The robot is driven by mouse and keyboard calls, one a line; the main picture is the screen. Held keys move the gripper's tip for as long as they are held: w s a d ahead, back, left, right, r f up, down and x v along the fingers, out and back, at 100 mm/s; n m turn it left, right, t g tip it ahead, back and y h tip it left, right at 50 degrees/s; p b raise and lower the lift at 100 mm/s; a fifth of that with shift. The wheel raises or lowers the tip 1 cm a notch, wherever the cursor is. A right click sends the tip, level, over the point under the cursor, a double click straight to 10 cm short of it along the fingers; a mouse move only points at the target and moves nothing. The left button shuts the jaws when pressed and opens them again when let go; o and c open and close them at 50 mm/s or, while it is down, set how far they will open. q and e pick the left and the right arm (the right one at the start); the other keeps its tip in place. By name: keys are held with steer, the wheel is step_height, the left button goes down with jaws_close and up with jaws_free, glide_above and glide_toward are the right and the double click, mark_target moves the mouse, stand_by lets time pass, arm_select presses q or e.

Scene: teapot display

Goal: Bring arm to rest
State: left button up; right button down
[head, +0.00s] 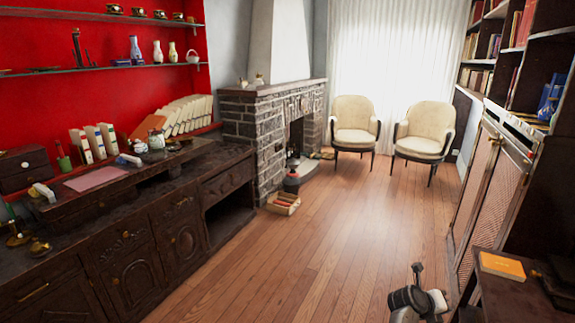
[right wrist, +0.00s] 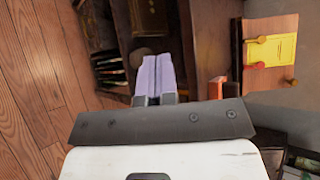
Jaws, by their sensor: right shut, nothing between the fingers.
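My right arm shows at the bottom right of the head view, over the wooden floor, to the left of a small dark table. Its gripper (head: 417,268) is small there and apart from the furniture. In the right wrist view the two pale lilac fingers of the right gripper (right wrist: 154,75) lie together, shut, with nothing held. My left arm and gripper are not in view.
A dark table (head: 492,295) with an orange book (head: 502,266) stands close to the right of my arm. A long dark sideboard (head: 150,240) runs along the left. Two cream chairs (head: 355,122) (head: 425,128) stand at the back.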

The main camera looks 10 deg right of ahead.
steer(key=w+r+n+t+h, duration=0.1)
steer(key=w+r+n+t, duration=0.2)
steer(key=r+n+t, duration=0.5)
steer(key=w+r+n+t+h, duration=0.1)
steer(key=w+r+n+t, duration=0.4)
steer(key=r, duration=0.7)
steer(key=s+a+r+n+t+y, duration=0.3)
steer(key=a+r+n+t+y, duration=0.5)
steer(key=r+n+y, duration=0.55)
steer(key=s+a+f+n+g+p, duration=0.4)
steer(key=s+a+f+n+g, duration=0.25)
steer(key=s+a+f, duration=0.45)
steer(key=s+a+f+n+g+p, duration=0.45)
steer(key=s+a+f+n, duration=0.35)
steer(key=s, duration=0.5)
steer(key=s+a+f+g+p, duration=0.2)
steer(key=s+f+g, duration=0.3)
steer(key=s, duration=0.6)
steer(key=s+a+f+g+p, duration=0.25)
steer(key=s+f, duration=0.45)
steer(key=s, duration=0.4)
step_height(320, 180, up, 38)
steer(key=p, duration=3.7)
steer(key=shift+w+d+n+y, duration=0.15)
steer(key=shift+w+n+y, duration=0.05)
steer(key=shift+n+y, duration=0.25)
